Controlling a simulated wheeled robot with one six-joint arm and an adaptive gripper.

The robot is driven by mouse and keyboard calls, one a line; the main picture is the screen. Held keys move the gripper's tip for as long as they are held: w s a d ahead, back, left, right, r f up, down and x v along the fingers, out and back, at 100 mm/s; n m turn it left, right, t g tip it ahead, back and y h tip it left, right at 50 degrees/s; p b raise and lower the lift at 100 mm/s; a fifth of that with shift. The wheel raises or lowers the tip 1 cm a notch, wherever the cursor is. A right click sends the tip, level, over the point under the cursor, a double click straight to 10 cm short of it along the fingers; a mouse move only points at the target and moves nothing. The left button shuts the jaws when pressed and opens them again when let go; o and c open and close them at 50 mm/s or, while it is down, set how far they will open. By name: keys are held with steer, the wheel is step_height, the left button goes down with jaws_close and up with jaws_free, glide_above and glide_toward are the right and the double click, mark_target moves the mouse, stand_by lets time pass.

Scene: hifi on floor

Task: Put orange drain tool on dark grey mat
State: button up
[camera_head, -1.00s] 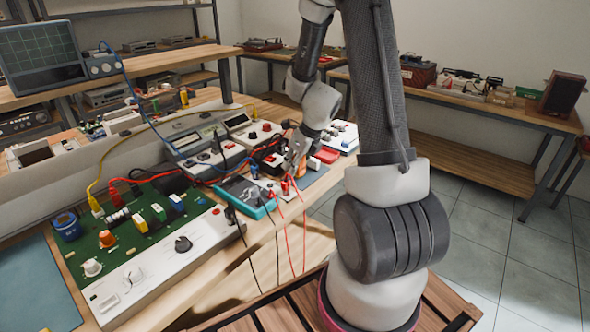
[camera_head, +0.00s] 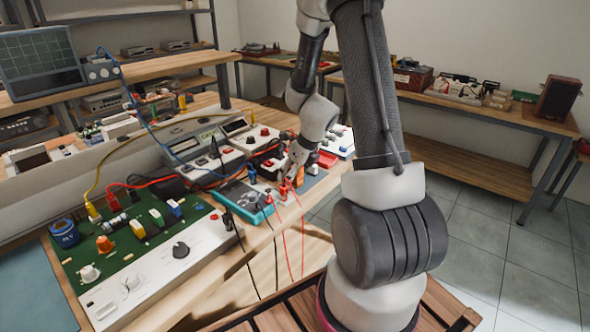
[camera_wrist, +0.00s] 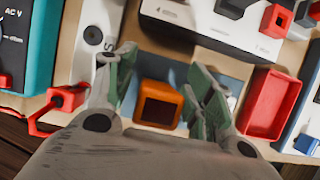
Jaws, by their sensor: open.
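The orange drain tool (camera_wrist: 158,103) shows in the wrist view as a short, square, hollow orange piece with a dark opening. It lies between the two green-padded fingers of my gripper (camera_wrist: 163,78), which are open on either side of it; I see no clear grip. A blue-grey mat (camera_wrist: 231,84) shows behind and beside the orange piece, which appears to be on or over it. In the head view, my gripper (camera_head: 288,176) is low over the bench and mostly covers the tool. The mat (camera_head: 313,180) shows just right of the gripper there.
A red tray (camera_wrist: 272,103) is close right of the fingers. A teal multimeter (camera_head: 246,200) with red and black leads is to the left. White instruments (camera_wrist: 210,20) stand behind. A green circuit board (camera_head: 140,235) fills the near left bench.

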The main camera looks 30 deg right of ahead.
steer(key=s+a+r+n, duration=0.1)
steer(key=s+r+n, duration=0.25)
steer(key=r, duration=0.45)
steer(key=s+r+n, duration=0.3)
steer(key=s+r, duration=0.1)
steer(key=r, duration=0.4)
steer(key=s+a+r+n, duration=0.1)
steer(key=s+r+n, duration=0.4)
steer(key=s+n, duration=0.4)
steer(key=s+a+r+n+h, duration=0.1)
steer(key=s+r+n, duration=0.4)
steer(key=n, duration=1.1)
steer(key=s+a, duration=0.1)
steer(key=s, duration=0.2)
steer(key=shift+s+a+h, duration=0.3)
steer(key=shift+s, duration=0.05)
